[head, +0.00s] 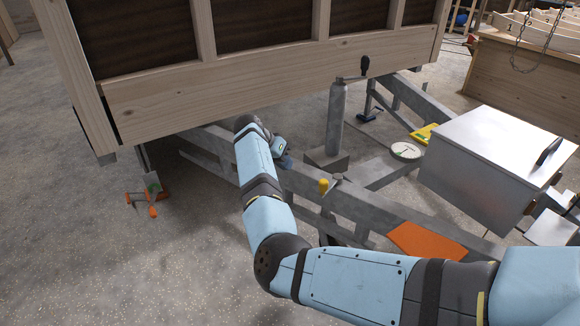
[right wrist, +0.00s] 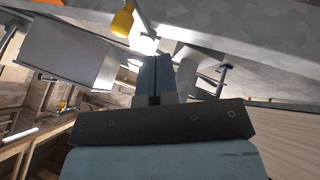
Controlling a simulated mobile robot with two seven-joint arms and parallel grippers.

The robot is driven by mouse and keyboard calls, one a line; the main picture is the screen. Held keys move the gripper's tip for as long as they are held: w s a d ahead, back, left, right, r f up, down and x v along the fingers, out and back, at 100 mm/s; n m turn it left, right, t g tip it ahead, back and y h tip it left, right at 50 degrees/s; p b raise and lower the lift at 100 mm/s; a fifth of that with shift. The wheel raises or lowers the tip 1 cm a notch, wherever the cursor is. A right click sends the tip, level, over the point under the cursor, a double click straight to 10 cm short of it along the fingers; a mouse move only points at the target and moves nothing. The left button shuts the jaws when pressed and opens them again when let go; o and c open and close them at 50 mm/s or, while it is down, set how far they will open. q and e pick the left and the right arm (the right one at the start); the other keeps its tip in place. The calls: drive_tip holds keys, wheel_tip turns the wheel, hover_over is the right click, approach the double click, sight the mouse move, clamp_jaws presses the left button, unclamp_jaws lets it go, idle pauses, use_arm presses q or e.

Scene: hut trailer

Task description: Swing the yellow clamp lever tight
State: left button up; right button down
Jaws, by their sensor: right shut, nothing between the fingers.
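The yellow clamp lever shows as a yellow grip (head: 323,187) on a small grey fitting at the trailer's steel drawbar. In the right wrist view its yellow grip (right wrist: 122,22) is at the top, a little left of my fingertips. My right gripper (head: 286,162) is beside the drawbar, left of and beyond the lever in the head view, apart from it. In the right wrist view its fingers (right wrist: 154,66) are shut together and empty. The lever's pivot and the clamp's lower part are hard to make out. My left gripper is not in view.
The drawbar (head: 290,185) runs diagonally below the wooden hut wall (head: 270,75). A jack post (head: 337,118) with a crank stands behind the lever. A metal box (head: 490,165), white dial (head: 405,151) and orange sheet (head: 428,240) are to the right.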

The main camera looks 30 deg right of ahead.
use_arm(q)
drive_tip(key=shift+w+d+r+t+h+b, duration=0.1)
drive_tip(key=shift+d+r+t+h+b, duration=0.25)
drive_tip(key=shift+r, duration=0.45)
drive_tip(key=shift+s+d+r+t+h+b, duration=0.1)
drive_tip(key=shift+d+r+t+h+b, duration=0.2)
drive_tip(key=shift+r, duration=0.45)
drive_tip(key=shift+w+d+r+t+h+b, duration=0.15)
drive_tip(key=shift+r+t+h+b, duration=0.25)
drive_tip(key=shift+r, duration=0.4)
use_arm(e)
drive_tip(key=s+d+f, duration=0.4)
drive_tip(key=d+f, duration=0.2)
drive_tip(key=shift+s+d, duration=0.15)
drive_tip(key=shift+d, duration=0.2)
